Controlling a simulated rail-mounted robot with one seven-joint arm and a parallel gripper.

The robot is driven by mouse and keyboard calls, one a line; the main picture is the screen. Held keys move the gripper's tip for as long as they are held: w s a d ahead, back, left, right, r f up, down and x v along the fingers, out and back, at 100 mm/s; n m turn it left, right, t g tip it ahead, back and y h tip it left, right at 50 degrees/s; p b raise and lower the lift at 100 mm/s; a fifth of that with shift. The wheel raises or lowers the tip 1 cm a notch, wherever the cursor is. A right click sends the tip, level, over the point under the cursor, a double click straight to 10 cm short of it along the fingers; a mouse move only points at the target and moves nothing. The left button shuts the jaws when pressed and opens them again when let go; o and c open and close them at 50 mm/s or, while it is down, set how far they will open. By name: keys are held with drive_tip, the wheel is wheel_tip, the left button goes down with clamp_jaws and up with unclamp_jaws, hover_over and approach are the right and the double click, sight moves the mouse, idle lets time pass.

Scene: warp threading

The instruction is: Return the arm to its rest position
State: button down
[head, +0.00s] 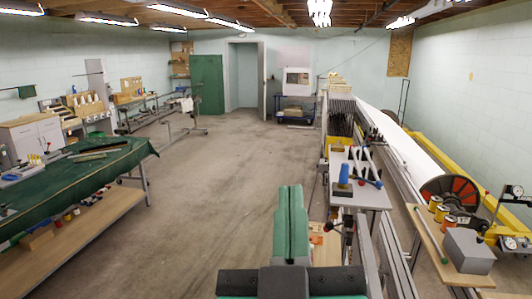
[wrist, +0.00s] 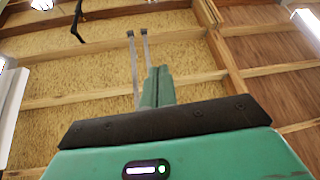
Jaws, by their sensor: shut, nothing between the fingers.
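My gripper (head: 291,192) shows low in the middle of the head view, as two green fingers lying together above a wide black bar. In the wrist view my gripper (wrist: 157,72) is also seen, its green fingers side by side and touching, with nothing held between them. The wrist view looks up at the ceiling boards and beams, so the gripper points upward. The rest of my arm is hidden or out of frame.
A long loom frame (head: 405,150) runs along the right, with a tool tray (head: 372,197) and a wooden shelf with spools (head: 437,203) close by. A table with a green cloth (head: 120,157) stands left. The floor (head: 215,190) between is clear.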

drive_tip(key=s+a+m+y, duration=0.1)
drive_tip(key=s+a+y, duration=0.15)
drive_tip(key=s, duration=0.25)
wheel_tip(320, 180, up, 14)
drive_tip(key=s+a+t+p, duration=0.1)
drive_tip(key=p, duration=1.2)
drive_tip(key=shift+m, duration=0.3)
